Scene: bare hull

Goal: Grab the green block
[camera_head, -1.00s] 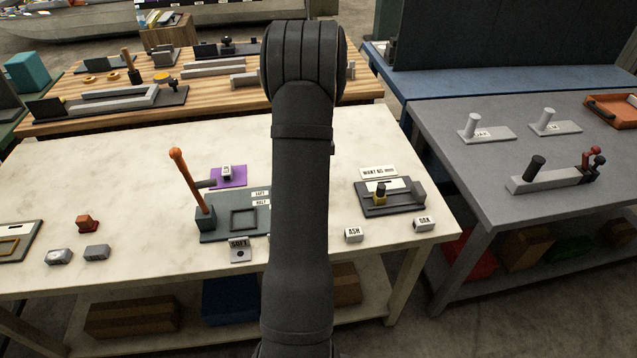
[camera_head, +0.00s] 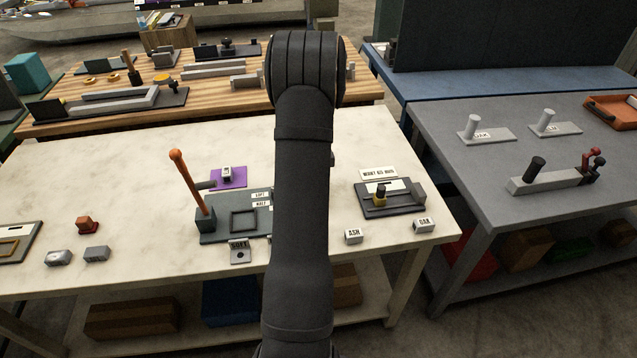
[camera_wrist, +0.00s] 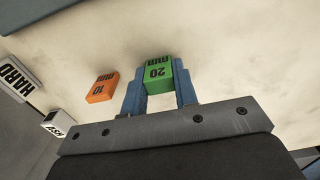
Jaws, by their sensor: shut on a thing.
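The green block (camera_wrist: 158,76), marked "20 mm", is between the two blue fingers of my gripper (camera_wrist: 159,88) in the wrist view. The fingers are shut on its sides. It appears at or just above the pale tabletop; I cannot tell whether it touches. In the head view my own arm hides the gripper and the green block.
An orange block (camera_wrist: 102,88) marked "10 mm" lies just left of the fingers in the wrist view. An orange-handled lever (camera_head: 190,185) stands left of my arm on the white table (camera_head: 130,160).

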